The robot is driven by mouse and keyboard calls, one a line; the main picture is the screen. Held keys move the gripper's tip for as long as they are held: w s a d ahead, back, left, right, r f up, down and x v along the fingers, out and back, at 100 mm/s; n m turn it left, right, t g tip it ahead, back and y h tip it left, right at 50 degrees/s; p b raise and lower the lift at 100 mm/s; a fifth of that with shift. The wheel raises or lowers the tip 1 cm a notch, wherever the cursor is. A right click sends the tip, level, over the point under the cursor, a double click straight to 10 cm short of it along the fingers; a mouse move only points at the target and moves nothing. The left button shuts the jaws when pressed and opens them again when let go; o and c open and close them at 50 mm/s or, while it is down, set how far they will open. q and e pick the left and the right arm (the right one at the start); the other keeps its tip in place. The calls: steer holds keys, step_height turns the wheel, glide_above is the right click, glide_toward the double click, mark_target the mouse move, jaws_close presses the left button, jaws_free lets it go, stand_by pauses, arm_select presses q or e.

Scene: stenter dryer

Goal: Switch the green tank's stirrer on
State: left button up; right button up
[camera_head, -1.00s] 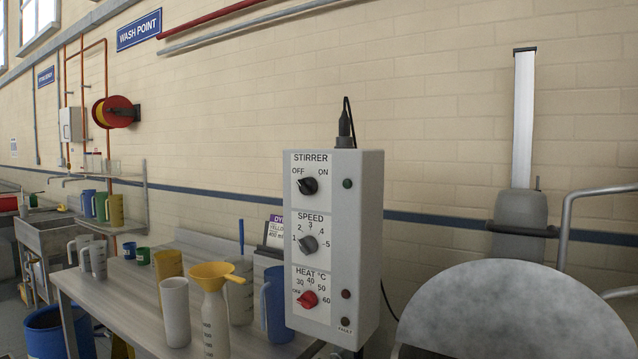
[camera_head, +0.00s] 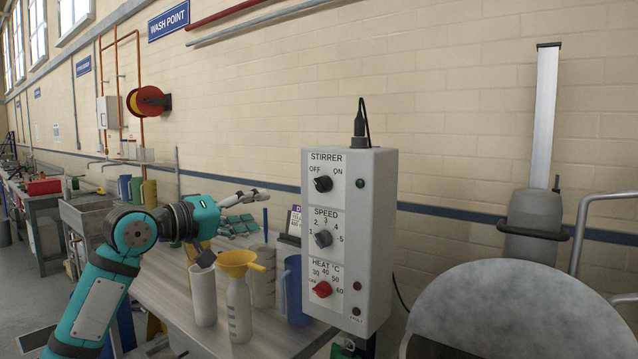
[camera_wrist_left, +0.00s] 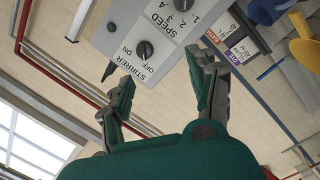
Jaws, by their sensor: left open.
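A grey control box (camera_head: 378,240) carries a STIRRER knob (camera_head: 323,184), black, between OFF and ON. Its pointer seems turned toward OFF. A dark green lamp (camera_head: 360,183) beside it looks unlit. My left gripper (camera_head: 258,210) is open and empty, left of the box and apart from it, at about knob height. In the left wrist view the open fingers (camera_wrist_left: 163,72) point at the panel, with the STIRRER knob (camera_wrist_left: 145,50) beyond the gap between them. My right gripper is not in view. I cannot make out a green tank.
Below are a SPEED knob (camera_head: 322,239) and a red HEAT knob (camera_head: 321,289). A round grey lid (camera_head: 520,315) is at right.

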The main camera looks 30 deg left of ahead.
arm_select(q)
step_height(320, 180, up, 3)
steer(key=s, duration=0.1)
steer(key=p, duration=0.8)
glide_toward(316, 185)
steer(key=w, duration=0.2)
steer(key=w+d, duration=0.1)
steer(key=w, duration=0.5)
steer(key=shift+d, duration=0.2)
steer(key=shift+w+d+f, duration=0.2)
steer(key=shift+w, duration=0.6)
steer(key=c, duration=1.1)
